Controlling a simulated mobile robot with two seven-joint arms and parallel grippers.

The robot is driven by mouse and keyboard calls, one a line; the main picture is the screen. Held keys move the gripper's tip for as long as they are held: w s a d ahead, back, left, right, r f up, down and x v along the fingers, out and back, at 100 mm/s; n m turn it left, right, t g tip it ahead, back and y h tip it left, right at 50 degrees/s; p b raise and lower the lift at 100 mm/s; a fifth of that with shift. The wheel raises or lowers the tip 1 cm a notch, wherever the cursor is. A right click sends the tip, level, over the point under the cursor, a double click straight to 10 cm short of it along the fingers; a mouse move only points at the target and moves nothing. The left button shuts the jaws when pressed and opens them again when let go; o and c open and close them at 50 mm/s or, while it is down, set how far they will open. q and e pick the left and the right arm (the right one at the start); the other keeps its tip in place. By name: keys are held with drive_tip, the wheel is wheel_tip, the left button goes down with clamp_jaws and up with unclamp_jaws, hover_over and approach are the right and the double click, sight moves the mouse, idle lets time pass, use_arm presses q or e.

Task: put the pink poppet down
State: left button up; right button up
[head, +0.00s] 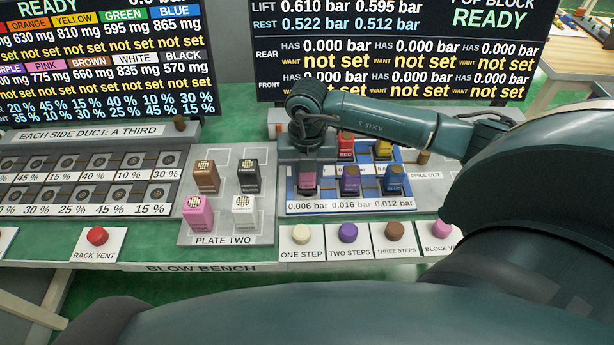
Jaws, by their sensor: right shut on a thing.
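My right gripper (308,158) comes down from above at the front left place of the blue-framed block (329,208). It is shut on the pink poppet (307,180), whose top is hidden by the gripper. The poppet is upright at that place, above the 0.006 bar readout; I cannot tell whether it is fully seated. A purple poppet (350,179) and a blue poppet (396,179) stand to its right in the front row. A red poppet (346,149) and a yellow poppet (383,149) stand behind. My left gripper is out of view.
Plate two (232,240), left of the block, bears brown (206,177), black (249,177), pink (198,214) and white (243,211) sieve columns. Buttons, including ONE STEP (301,234), line the front edge. A rack (90,165) stands at left; screens rise behind.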

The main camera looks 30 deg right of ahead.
drive_tip(key=shift+f, duration=0.7)
